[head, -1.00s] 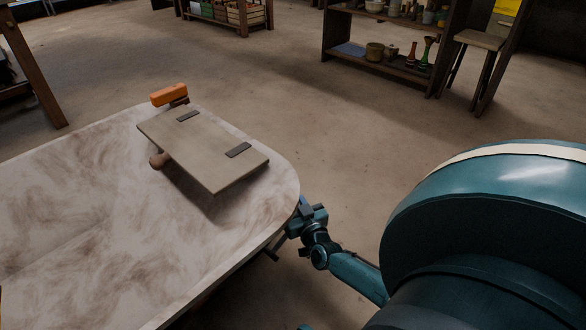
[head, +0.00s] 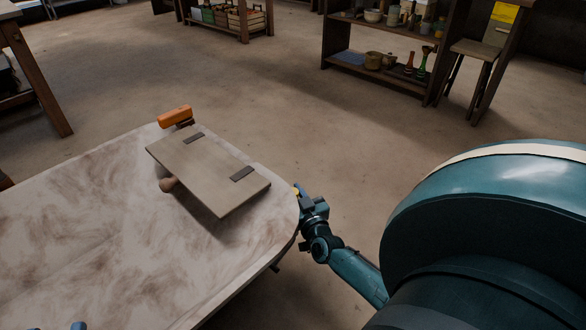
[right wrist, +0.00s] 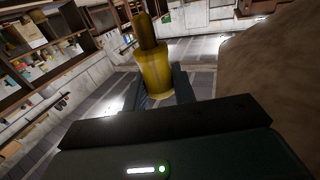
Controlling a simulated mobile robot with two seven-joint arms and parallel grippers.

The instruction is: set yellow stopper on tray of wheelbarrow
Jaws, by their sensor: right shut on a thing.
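My right gripper (head: 301,194) is shut on the yellow stopper (right wrist: 155,75), which has a darker brown upper part and sits between the fingers (right wrist: 158,90) in the right wrist view. Small blue tips of what may be my left gripper (head: 78,326) show at the bottom left.
The pale table (head: 90,240) is clear in front and left. A shelf with pots (head: 385,60) stands far back.

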